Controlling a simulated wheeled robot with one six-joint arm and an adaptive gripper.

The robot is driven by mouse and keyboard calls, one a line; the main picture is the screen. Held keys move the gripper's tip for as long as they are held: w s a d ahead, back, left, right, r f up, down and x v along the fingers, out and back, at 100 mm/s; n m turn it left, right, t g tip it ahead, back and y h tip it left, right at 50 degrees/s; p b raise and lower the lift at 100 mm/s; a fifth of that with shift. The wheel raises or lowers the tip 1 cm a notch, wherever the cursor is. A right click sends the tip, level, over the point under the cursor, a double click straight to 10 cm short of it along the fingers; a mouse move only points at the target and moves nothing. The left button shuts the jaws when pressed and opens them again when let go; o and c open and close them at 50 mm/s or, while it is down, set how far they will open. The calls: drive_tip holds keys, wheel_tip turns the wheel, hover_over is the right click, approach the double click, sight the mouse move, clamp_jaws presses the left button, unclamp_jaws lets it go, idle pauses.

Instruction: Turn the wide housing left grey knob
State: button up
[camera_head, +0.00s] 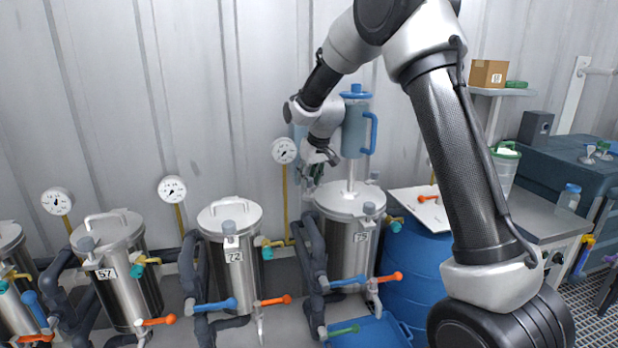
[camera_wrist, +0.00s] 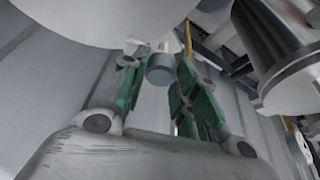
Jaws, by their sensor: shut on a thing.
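My gripper (camera_head: 317,172) is at the left rear of the lid of the steel vessel labelled 75 (camera_head: 347,240), beside a blue cylindrical housing (camera_head: 353,130) with a blue cap and handle. In the wrist view its green-padded fingers stand on either side of a small grey round knob (camera_wrist: 160,69), and it is shut on this knob. In the head view the gripped knob is hidden by my gripper. Another grey knob (camera_head: 369,208) shows at the front of the lid of vessel 75.
Vessel 72 (camera_head: 233,245) and vessel 57 (camera_head: 120,270) stand to the left, with wall gauges (camera_head: 284,150) behind. Orange and blue valve handles (camera_head: 215,304) stick out in front. A blue barrel (camera_head: 418,270) stands on the right, with a white board (camera_head: 420,208) above it.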

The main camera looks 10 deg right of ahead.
idle(0.5)
drive_tip(key=o, duration=1)
drive_tip(key=v, duration=1.2)
